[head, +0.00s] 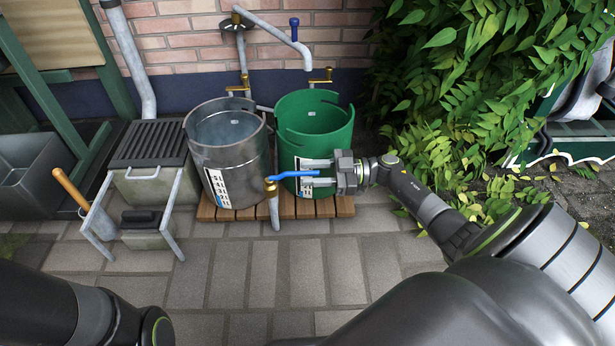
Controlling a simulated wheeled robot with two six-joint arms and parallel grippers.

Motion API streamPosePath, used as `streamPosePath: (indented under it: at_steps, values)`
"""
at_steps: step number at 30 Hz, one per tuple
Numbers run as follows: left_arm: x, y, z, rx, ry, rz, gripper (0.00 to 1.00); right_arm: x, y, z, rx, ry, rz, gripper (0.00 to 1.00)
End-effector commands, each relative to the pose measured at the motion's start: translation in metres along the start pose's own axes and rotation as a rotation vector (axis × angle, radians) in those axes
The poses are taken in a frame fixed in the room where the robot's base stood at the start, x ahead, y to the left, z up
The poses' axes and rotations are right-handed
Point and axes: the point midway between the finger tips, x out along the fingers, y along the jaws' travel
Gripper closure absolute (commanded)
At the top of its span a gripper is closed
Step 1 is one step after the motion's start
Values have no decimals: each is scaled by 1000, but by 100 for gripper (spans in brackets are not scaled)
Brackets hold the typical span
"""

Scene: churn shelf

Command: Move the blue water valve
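The blue water valve (299,174) is a blue lever on a brass tap body, on a short grey pipe standing in front of the two buckets. My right gripper (308,174) comes in from the right at the lever's height. Its two pale fingers appear apart, one above and one below the lever's right end, with a gap visible between them. I cannot tell whether they touch the lever. My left arm shows at the lower left, but its gripper is out of view.
A metal bucket (226,155) of water and a green bucket (330,122) stand on a wooden pallet (340,207) behind the valve. A pipe with brass taps rises behind them. A grated drain box (150,145) is at left, leafy branches (470,90) at right.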

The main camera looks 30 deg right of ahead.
Motion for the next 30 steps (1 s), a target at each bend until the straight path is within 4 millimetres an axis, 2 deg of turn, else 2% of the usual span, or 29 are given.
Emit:
streamPosePath:
  at_steps: [4, 13, 14, 21, 30]
  values:
    - [-4, 0, -2, -3, -1, -5, 57, 11, 0, 0, 0, 2, 0, 66]
    - [-3, -1, -2, -7, -1, -14, 57, 14, 0, 0, 1, 0, 1, 66]
    - [-3, -1, -2, -7, 0, -14, 57, 14, 0, 0, 0, 0, 1, 67]
    - [-3, -1, -2, -7, -1, -15, 57, 13, 0, 0, 0, 0, 0, 98]
    - [-3, 0, -2, -7, 0, -13, 57, 13, 0, 0, 0, 0, 1, 100]
